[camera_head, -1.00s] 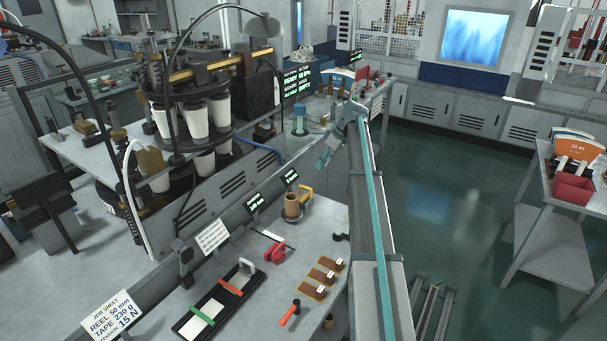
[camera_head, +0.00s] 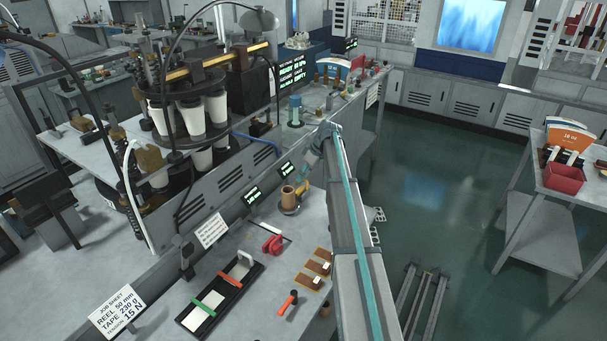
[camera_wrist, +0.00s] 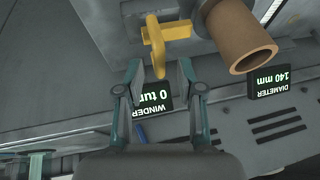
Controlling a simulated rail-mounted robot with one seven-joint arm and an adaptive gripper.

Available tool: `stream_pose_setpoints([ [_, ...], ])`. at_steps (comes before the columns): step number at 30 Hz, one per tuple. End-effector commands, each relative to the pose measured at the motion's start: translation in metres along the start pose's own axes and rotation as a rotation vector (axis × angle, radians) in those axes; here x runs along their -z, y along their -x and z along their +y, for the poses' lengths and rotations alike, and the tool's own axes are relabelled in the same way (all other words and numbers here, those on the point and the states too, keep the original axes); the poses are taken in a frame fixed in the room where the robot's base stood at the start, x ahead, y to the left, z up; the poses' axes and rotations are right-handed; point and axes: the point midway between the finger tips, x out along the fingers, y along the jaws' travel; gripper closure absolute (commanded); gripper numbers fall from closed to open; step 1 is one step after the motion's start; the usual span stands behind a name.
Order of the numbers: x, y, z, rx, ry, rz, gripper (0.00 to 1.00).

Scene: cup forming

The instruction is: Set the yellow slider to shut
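A yellow handle-like part (camera_wrist: 155,45) stands beside a brown tube (camera_wrist: 240,40) on the winder in the wrist view. In the head view it shows as a small bit of yellow (camera_head: 304,186) right of the tube (camera_head: 288,197), partly covered by my gripper. I cannot tell whether this part is the yellow slider. My gripper (camera_wrist: 162,78) is open, its two fingers apart with nothing held. In the wrist view the yellow part lies just beyond the fingertips; contact cannot be told.
A winder display (camera_wrist: 155,97) and a diameter display (camera_wrist: 275,80) are close by. On the bench are a red clamp-like part (camera_head: 272,244), a black tray (camera_head: 238,298) and an orange-handled tool (camera_head: 288,302). The cup machine carries a yellow bar (camera_head: 215,60).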

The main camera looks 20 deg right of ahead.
Motion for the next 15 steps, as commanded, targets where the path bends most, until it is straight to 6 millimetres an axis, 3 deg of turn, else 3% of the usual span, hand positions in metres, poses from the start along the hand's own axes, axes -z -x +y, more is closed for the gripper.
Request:
stream_pose_setpoints([
  [8, 0.0000, -0.0016, 0.0000, 0.000, 0.000, 0.000, 0.63],
  [15, 0.0000, -0.0013, 0.0001, 0.000, 0.000, 0.000, 1.00],
])
